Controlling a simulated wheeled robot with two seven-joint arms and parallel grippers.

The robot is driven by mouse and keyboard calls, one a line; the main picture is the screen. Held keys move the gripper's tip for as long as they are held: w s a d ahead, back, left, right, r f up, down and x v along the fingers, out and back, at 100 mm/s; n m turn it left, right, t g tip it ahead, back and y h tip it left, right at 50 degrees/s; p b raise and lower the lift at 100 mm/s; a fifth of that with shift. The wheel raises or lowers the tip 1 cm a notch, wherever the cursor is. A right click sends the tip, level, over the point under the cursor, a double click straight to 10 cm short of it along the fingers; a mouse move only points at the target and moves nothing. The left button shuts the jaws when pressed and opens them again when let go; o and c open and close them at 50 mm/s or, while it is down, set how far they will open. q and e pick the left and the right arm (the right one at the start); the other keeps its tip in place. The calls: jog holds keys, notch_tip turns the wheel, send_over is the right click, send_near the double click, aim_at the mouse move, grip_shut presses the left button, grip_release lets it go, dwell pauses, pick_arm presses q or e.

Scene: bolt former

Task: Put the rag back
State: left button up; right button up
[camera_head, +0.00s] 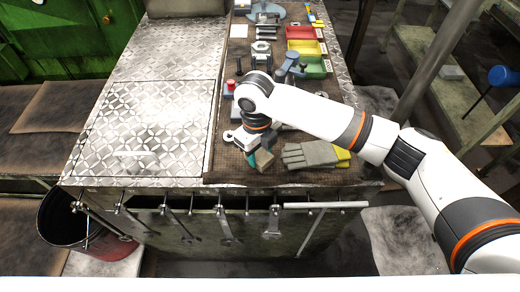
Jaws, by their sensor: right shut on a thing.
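My right gripper (253,152) points down over the front part of the brown mat on the bench. It is shut on a small tan and teal bundle (265,160), which looks like the rag. The bundle is low over the mat, just left of the grey gloves (309,155). Whether it touches the mat I cannot tell. The gripper's wrist hides part of the mat and the fingers. My left gripper is out of view.
A yellow item (343,155) lies by the gloves. Red (302,33) and green bins, a blue-grey tool (289,63) and metal parts stand farther back. Wrenches (229,228) hang on the front rail (325,205). The metal plate (150,115) at left is clear. A dark bucket (68,225) stands at front left.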

aim_at(257, 153)
jog(key=o, duration=1)
jog(key=shift+r, duration=0.5)
jog(key=r+b, duration=0.1)
jog(key=r, duration=0.2)
jog(key=r+b, duration=0.1)
jog(key=r, duration=0.3)
jog(key=r+b, duration=0.1)
jog(key=r, duration=0.3)
jog(key=shift+w+a+r, duration=0.15)
jog(key=shift+w+a, duration=0.15)
jog(key=shift+s, duration=0.1)
